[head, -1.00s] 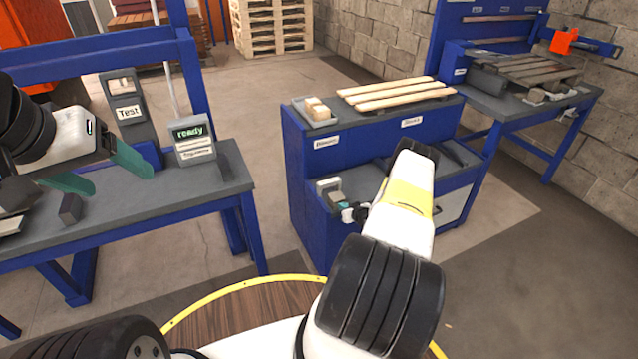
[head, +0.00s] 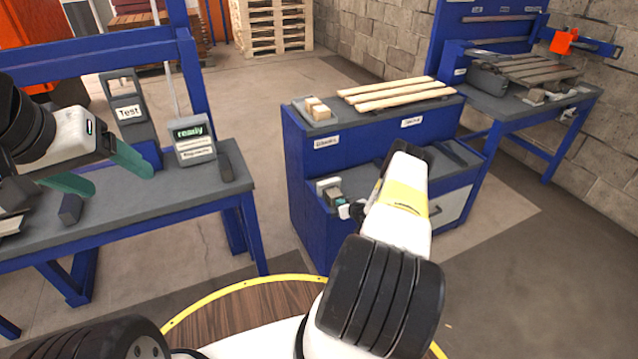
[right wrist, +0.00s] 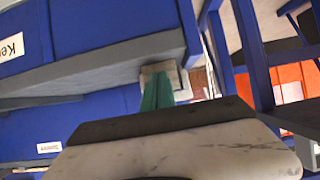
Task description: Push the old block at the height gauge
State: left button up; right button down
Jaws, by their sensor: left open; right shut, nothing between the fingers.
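A small grey-brown block (head: 334,198) sits on the lower ledge of the blue cabinet, at a small grey and white fixture (head: 328,184) that appears to be the height gauge. My right gripper (head: 342,203) is at the block, its teal fingertips just showing, most of it hidden behind my right arm. In the right wrist view the shut fingers (right wrist: 158,92) reach to a beige-grey block face (right wrist: 160,69); I cannot tell whether they touch. My left gripper (head: 110,172) is open and empty above the left bench.
The left bench (head: 170,197) carries a "ready" display (head: 192,140), a "Test" device (head: 126,105) and a small dark block (head: 70,209). On the cabinet top are a tray (head: 300,108) with pale blocks and several wooden slats (head: 400,94). Floor between bench and cabinet is clear.

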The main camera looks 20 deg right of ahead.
jog(key=shift+w+a, duration=0.15)
jog(key=shift+w, duration=1.15)
jog(key=s, duration=0.6)
jog(key=shift+d, duration=0.3)
jog(key=shift+r, duration=0.15)
jog(key=s+r, duration=0.4)
jog(key=r, duration=0.5)
jog(key=shift+r, duration=0.4)
jog(key=shift+d, duration=0.1)
